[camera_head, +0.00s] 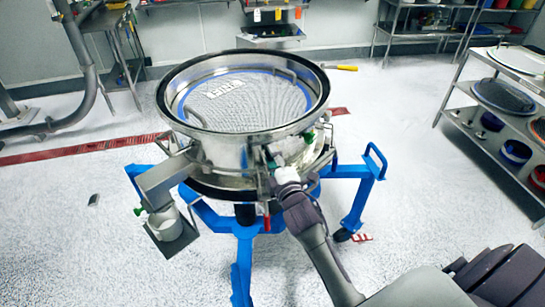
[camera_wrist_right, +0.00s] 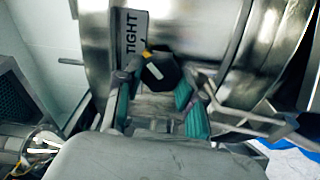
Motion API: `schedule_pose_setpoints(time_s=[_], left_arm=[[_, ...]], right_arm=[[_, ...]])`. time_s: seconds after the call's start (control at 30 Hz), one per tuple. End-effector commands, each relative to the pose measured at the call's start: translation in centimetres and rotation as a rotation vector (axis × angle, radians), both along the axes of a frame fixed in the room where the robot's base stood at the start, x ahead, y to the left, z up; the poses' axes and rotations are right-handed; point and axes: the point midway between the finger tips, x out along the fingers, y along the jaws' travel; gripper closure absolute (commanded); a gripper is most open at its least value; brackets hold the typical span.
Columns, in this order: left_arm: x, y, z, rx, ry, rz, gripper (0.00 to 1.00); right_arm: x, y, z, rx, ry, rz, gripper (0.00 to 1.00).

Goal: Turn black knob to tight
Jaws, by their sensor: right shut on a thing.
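The black knob (camera_wrist_right: 162,68) with a pale mark on its face shows in the right wrist view, against the metal side of the sifter. A label reading "TIGHT" (camera_wrist_right: 132,34) is just above and left of it. My right gripper (camera_wrist_right: 157,79) has a finger on either side of the knob and is shut on it. In the head view my right gripper (camera_head: 274,163) is at the front right side of the round steel sifter (camera_head: 222,151). The knob cannot be made out there, as the gripper covers that area. My left gripper is out of view.
The sifter stands on a blue frame (camera_head: 244,250) with legs spread out. Shelves with sieves (camera_head: 505,95) stand at the right. The floor right of the frame is mostly clear.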

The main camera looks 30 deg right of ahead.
Motion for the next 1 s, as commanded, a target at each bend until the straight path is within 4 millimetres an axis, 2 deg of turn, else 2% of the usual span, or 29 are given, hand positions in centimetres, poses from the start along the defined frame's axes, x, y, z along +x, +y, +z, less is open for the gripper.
schedule_pose_setpoints(time_s=[0.57,0.6,0.73,1.0], left_arm=[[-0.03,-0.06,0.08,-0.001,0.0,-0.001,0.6],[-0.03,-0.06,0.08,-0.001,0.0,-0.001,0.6],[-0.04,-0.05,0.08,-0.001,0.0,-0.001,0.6],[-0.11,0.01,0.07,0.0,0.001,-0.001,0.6]], right_arm=[[-0.02,-0.01,-0.09,0.036,-0.003,-0.001,0.96],[-0.02,0.0,-0.09,0.036,-0.003,-0.001,0.58],[-0.02,-0.01,-0.08,0.035,-0.003,-0.001,0.37],[-0.02,0.0,-0.03,0.033,-0.004,0.0,0.36]])
